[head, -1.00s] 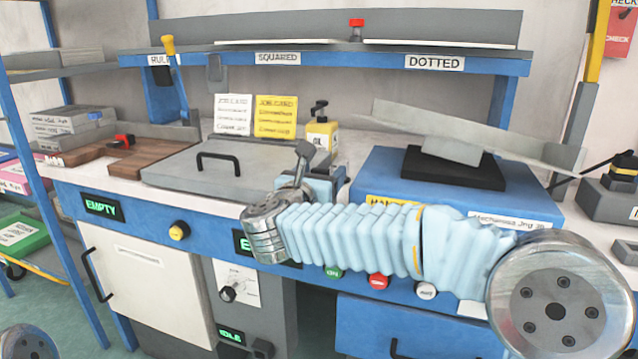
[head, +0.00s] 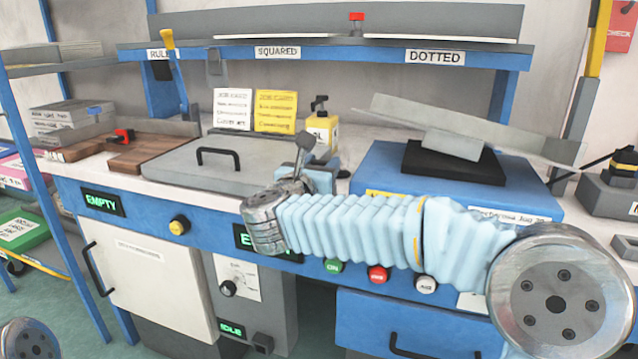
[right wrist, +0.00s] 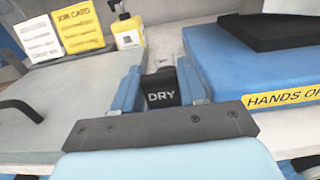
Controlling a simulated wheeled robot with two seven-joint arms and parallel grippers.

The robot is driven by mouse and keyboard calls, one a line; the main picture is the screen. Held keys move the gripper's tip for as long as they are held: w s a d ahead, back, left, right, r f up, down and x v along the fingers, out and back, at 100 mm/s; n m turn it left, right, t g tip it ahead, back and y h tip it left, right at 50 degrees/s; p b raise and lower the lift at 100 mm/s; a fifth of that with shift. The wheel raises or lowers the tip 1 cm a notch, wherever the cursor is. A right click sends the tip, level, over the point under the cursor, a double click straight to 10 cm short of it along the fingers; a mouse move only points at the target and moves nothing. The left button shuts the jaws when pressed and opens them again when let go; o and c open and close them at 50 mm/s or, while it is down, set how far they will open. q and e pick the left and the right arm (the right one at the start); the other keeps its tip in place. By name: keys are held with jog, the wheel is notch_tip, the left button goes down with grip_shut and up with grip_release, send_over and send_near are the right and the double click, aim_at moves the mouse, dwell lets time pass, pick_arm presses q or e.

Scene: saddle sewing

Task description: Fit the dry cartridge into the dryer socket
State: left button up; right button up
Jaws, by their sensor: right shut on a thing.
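The dry cartridge is a black block (right wrist: 162,90) lettered DRY in white, in the right wrist view. It sits between the two blue fingers of my right gripper (right wrist: 165,84), which is shut on it. In the head view my right gripper (head: 310,178) is held over the front part of the worktop, with a dark piece sticking up from it. I cannot tell there how much of the cartridge shows. The dryer socket cannot be made out for certain. A grey unit with a knob and a green IDLE display (head: 231,329) stands below the worktop. My left gripper is out of view.
A grey lidded box (head: 225,165) with a black handle lies left of the gripper. A yellow oil bottle (head: 322,132) stands behind it. A blue machine (head: 375,172) with a black block on top stands right. A shelf (head: 330,57) runs above.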

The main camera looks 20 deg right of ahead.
jog(key=shift+r+p, duration=0.5)
jog(key=shift+r, duration=1.35)
notch_tip(320, 180, up, 2)
jog(key=shift+p, duration=0.35)
jog(key=shift+r, duration=1)
